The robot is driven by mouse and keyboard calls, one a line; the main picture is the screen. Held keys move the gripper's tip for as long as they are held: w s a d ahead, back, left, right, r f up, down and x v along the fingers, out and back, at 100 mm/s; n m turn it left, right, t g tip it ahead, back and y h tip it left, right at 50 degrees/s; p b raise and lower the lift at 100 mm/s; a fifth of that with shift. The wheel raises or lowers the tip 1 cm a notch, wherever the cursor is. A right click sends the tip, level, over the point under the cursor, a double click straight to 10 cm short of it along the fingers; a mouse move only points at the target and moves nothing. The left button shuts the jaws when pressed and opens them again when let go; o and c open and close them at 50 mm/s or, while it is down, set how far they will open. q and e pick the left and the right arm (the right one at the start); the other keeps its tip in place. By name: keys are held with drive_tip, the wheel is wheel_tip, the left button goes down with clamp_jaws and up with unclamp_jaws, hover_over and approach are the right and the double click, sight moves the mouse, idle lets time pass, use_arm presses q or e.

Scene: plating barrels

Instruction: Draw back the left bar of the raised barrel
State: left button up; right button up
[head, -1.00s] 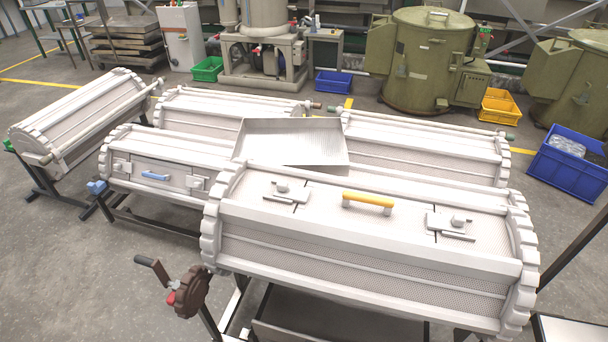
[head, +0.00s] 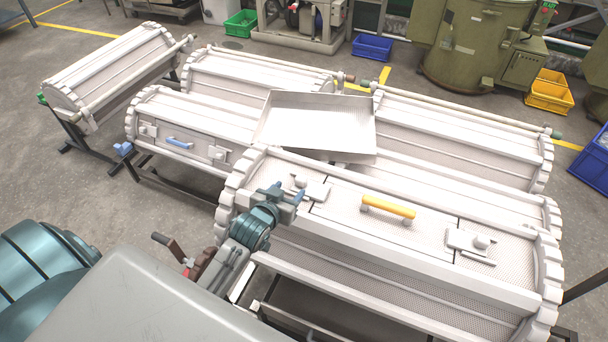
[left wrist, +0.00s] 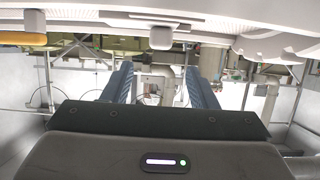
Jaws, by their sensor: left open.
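The raised barrel (head: 400,262) is the large pale one in front, with a yellow handle (head: 388,207) on its lid. Its left bar (head: 316,190) is a flat pale plate with a round knob, near the barrel's left scalloped end. My left gripper (head: 287,194) is just left of this bar, above the barrel, open and apparently empty. In the left wrist view the two blue fingers (left wrist: 163,82) are spread, and the bar's knob (left wrist: 160,38) shows above the gap between them. Whether they touch it I cannot tell. The right bar (head: 470,240) is clear. My right gripper is not in view.
An open metal tray (head: 266,125) rests behind the raised barrel. Other barrels stand behind and left, one with a blue handle (head: 180,142). A crank (head: 172,248) is beside the raised barrel's left end, partly hidden by my arm.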

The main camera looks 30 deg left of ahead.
sight(300, 179)
use_arm(q)
drive_tip(key=p+x, duration=0.1)
drive_tip(key=x, duration=0.8)
drive_tip(key=shift+w+f+p, duration=0.15)
drive_tip(key=shift+w+p, duration=0.1)
drive_tip(key=shift+p, duration=0.1)
